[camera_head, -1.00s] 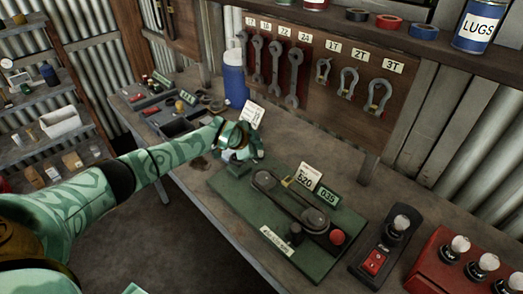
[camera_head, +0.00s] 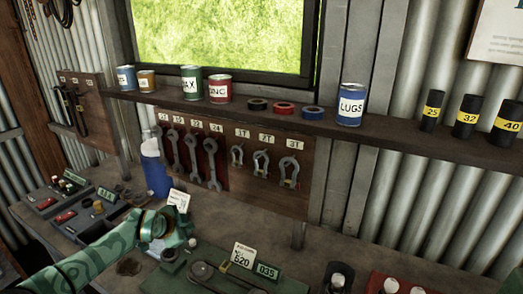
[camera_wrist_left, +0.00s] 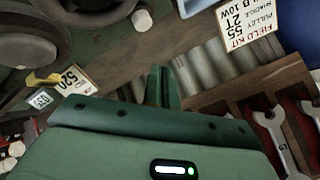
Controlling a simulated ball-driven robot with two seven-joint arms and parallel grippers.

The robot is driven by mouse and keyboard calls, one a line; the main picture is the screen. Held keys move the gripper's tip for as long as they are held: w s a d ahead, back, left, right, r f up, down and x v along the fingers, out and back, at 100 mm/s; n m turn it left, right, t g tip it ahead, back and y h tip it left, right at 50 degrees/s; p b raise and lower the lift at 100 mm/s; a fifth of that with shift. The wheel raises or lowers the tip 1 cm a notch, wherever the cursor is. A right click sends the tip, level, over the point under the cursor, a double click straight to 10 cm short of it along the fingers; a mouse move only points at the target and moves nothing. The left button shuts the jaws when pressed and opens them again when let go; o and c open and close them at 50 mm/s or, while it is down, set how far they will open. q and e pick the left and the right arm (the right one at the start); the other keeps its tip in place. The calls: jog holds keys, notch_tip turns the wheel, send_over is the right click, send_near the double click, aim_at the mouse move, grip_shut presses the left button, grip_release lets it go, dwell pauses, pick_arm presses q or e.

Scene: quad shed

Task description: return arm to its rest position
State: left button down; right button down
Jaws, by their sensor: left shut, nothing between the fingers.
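My left arm (camera_head: 85,262), patterned in green, comes in from the lower left in the head view. Its gripper (camera_head: 168,240) is over the workbench, by the back left of the green belt board (camera_head: 205,283) and just in front of a white card (camera_head: 179,200). In the left wrist view the two green fingers (camera_wrist_left: 162,86) are together with nothing between them. I cannot tell in the head view whether the gripper touches anything. My right gripper is in neither view.
Trays of small parts (camera_head: 98,210) lie to the left. A shelf (camera_head: 245,112) with cans runs above. A numbered card (camera_head: 243,255) stands on the belt board.

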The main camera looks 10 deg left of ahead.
pick_arm(q)
jog(key=s+d+r+m+t+h, duration=0.1)
jog(key=s+d+m+h, duration=0.2)
jog(key=d, duration=0.7)
jog(key=s+d+r+n+t+h, duration=0.2)
jog(key=s+d+r+t, duration=0.4)
jog(key=r+t, duration=0.15)
jog(key=s+a+n+g+y, duration=0.1)
jog(key=s+a+n+y, duration=0.7)
jog(key=s+a+y, duration=0.3)
jog(key=s+a+f+m+g+y, duration=0.1)
jog(key=s+a+f+g, duration=0.1)
jog(key=s+f+g, duration=0.45)
jog(key=s+a+f+m+g, duration=0.1)
jog(key=s+a+g, duration=0.15)
jog(key=s, duration=0.75)
jog(key=s+d+f+g+h+b, duration=0.1)
jog(key=s+d+f+g, duration=0.15)
jog(key=f, duration=1.15)
jog(key=s+d+f+g+h+b, duration=0.1)
jog(key=s+d+f+h+b, duration=0.15)
jog(key=f, duration=1.15)
jog(key=s+f+n+g+b, duration=0.1)
jog(key=s+f+n+g, duration=0.2)
jog(key=s+f, duration=1.6)
jog(key=shift+s+d+f+n+h+b, duration=0.2)
jog(key=shift+s+n+h+b, duration=0.1)
jog(key=shift+s+h+b, duration=0.15)
